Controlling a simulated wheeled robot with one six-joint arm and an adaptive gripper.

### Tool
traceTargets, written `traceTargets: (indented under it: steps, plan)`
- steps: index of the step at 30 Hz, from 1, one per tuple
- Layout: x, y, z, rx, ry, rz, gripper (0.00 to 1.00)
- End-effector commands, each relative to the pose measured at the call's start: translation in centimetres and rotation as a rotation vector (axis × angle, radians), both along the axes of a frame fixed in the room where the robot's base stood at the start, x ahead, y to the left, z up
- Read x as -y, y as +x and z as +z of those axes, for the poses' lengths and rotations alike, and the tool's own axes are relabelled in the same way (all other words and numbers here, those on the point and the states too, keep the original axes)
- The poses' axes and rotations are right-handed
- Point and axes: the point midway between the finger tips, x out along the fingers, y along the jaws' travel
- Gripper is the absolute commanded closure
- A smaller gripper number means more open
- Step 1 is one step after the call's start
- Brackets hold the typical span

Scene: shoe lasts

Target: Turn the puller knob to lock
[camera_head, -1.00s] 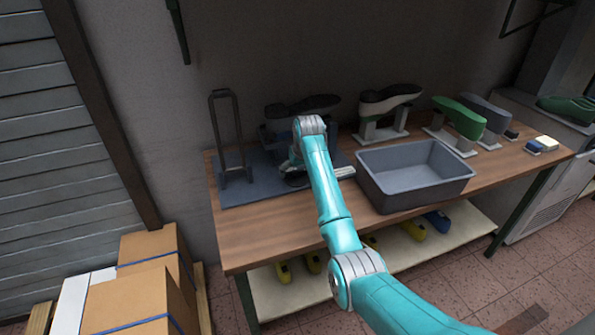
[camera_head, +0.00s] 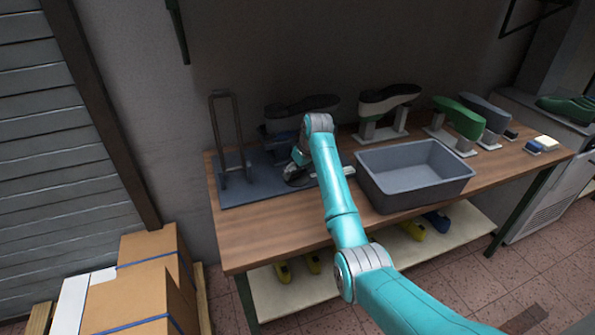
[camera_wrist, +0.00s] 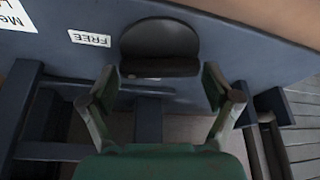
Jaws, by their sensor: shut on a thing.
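The puller knob (camera_wrist: 160,42) is dark and rounded, in the upper middle of the wrist view, on a blue-grey plate. A white FREE label (camera_wrist: 90,39) sits on the plate left of it, upside down in the picture.
A dark upright frame (camera_head: 241,135) stands on the plate's left. A dark shoe last (camera_head: 300,106) is behind my wrist. A grey bin (camera_head: 415,185) stands right of my arm.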

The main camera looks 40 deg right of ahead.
Motion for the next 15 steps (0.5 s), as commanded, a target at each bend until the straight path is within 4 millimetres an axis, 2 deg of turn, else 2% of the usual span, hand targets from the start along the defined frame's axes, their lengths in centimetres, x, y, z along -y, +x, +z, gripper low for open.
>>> traceTargets:
  steps: [15]
  plan:
    - [0.50,0.09,0.04,-0.002,0.002,0.490,0.46]
